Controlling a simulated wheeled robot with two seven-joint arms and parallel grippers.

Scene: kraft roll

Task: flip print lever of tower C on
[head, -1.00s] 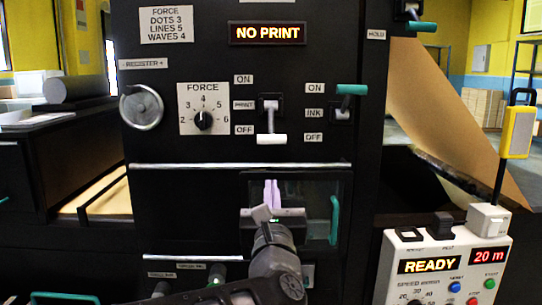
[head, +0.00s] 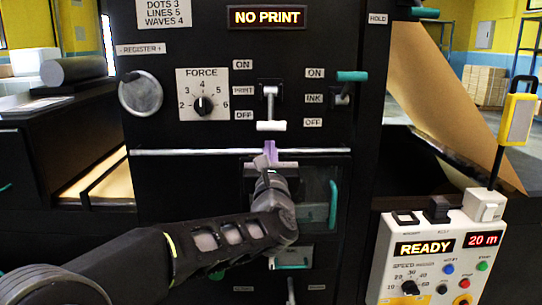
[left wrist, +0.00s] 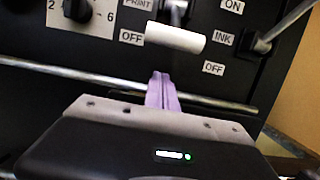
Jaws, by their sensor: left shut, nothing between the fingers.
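The print lever (head: 271,126) has a white crossbar handle and hangs down at the OFF label on the black machine panel (head: 210,190). In the left wrist view its white handle (left wrist: 175,38) is close ahead of the fingers. My left gripper (head: 270,148) is shut and empty, with its purple fingertips just below the handle, in front of the silver rail. The fingertips show in the left wrist view (left wrist: 161,82) apart from the handle. A lit sign (head: 267,17) reads NO PRINT. No tower letter is readable. My right gripper is not in view.
The ink lever (head: 352,76) with a teal handle stands up at ON, right of the print lever. The FORCE dial (head: 203,106) is to its left. The silver rail (head: 190,152) runs below. A control box (head: 440,255) reading READY stands at the right.

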